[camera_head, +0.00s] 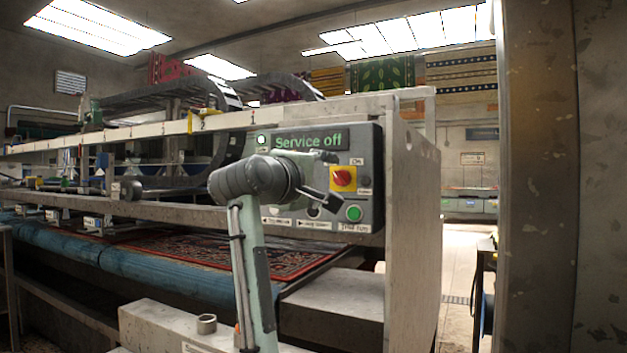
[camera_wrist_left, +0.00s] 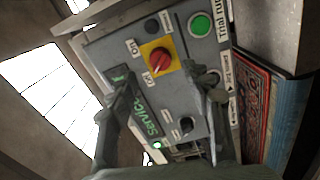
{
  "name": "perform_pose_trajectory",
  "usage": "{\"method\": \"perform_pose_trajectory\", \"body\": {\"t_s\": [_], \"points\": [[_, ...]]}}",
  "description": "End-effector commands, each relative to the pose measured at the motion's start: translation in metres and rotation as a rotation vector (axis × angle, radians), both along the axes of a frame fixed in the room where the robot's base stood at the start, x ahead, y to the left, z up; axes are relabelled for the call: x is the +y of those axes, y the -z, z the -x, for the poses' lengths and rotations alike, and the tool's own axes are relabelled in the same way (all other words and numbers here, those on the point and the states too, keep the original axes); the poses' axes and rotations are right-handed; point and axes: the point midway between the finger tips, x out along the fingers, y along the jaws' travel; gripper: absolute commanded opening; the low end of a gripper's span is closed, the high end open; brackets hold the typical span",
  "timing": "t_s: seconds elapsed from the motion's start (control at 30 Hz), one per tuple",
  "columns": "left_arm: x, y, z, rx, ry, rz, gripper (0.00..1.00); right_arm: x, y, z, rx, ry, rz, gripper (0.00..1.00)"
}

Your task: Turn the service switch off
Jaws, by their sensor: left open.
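The service switch (camera_head: 343,178) is a red rotary knob on a yellow plate, on the grey control panel (camera_head: 372,139). In the left wrist view the red knob (camera_wrist_left: 160,60) lies ahead between the fingers. The panel's display (camera_head: 308,141) reads "Service off". My left gripper (camera_head: 331,180) is open in front of the panel, its fingers spread above and below the knob. The left wrist view also shows the open left gripper (camera_wrist_left: 167,88), with nothing between its fingers. I cannot tell whether a finger touches the panel. My right gripper is in neither view.
A green button (camera_head: 354,213) sits just below the switch. A lit green lamp (camera_head: 260,139) is left of the display. The white machine frame (camera_head: 412,220) stands right of the panel. A patterned red rug (camera_head: 190,245) lies below left, beside a blue roller (camera_head: 130,268).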

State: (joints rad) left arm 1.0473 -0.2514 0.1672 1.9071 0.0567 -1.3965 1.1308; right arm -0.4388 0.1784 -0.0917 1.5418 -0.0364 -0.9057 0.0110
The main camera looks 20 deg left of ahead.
Motion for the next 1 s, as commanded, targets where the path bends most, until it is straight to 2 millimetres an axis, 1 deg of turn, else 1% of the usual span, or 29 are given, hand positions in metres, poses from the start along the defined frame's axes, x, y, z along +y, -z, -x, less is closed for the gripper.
{"method": "perform_pose_trajectory", "body": {"t_s": [0.03,0.2,0.3,0.4,0.87,1.0], "points": [[0.002,-0.001,0.011,-0.003,-0.001,0.002,0.50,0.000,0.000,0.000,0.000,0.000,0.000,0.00],[0.008,0.000,0.042,-0.002,-0.001,0.001,0.50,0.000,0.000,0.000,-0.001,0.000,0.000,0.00],[0.010,0.000,0.053,0.000,0.000,0.001,0.50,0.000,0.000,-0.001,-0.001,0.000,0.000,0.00],[0.011,0.000,0.060,0.000,0.000,0.001,0.50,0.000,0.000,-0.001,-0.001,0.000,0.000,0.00],[0.012,0.001,0.061,0.001,0.001,0.001,0.50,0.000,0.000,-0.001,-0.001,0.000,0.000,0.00],[0.012,0.001,0.061,0.001,0.000,0.001,0.50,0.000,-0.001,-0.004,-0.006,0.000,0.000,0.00]]}}
